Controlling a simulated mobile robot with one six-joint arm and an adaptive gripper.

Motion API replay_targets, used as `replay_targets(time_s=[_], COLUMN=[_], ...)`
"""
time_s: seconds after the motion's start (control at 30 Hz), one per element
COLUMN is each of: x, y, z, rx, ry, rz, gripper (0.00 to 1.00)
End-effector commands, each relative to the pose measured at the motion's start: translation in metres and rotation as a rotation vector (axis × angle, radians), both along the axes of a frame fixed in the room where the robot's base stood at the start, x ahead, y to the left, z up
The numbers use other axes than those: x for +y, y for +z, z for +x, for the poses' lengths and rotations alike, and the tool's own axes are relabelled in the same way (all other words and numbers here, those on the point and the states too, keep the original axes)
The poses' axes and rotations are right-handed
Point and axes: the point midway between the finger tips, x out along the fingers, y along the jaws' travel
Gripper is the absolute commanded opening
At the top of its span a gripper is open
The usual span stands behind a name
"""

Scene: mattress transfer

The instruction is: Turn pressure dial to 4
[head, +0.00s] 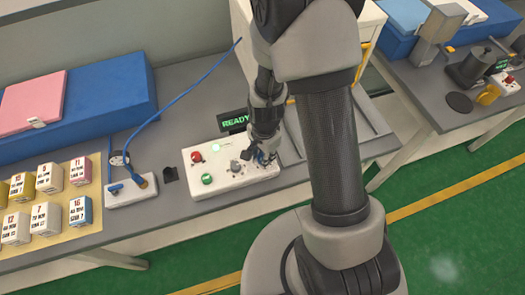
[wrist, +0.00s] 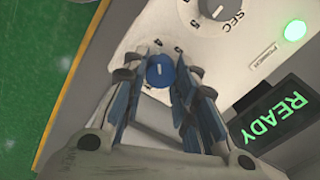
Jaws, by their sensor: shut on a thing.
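The pressure dial appears to be the small blue knob (wrist: 160,70) near the edge of the white control panel (head: 227,184). It carries a short white pointer line, which looks roughly upright in the wrist view. The scale around it is mostly hidden by the fingers, so I cannot read its setting. My gripper (wrist: 163,74) is shut on the blue knob, with a blue-padded finger on each side. In the head view my gripper (head: 263,158) is over the panel's right end and hides most of the knob.
A grey SEC dial (wrist: 207,10) sits beside the blue knob. The panel also has a red button (head: 196,157) and a green button (head: 207,179). A READY display (head: 234,122) stands behind. A hose fixture (head: 130,190) and several numbered boxes (head: 48,178) lie left.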

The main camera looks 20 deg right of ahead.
Motion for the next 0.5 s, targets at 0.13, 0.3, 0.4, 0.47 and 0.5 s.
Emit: replay_targets(time_s=[0.13, 0.3, 0.4, 0.47, 0.5], x=[0.0000, -0.0001, -0.0001, -0.0001, -0.0001], y=[0.0011, 0.0006, 0.0003, 0.0001, 0.0000], z=[0.0002, 0.0006, 0.0006, 0.0006, 0.0006], rx=[0.000, -0.001, -0.002, -0.002, -0.002], ry=[-0.052, -0.085, -0.092, -0.094, -0.094], rz=[0.000, 0.000, 0.000, 0.000, 0.000], gripper=[0.03, 0.03, 0.03, 0.03, 0.03])
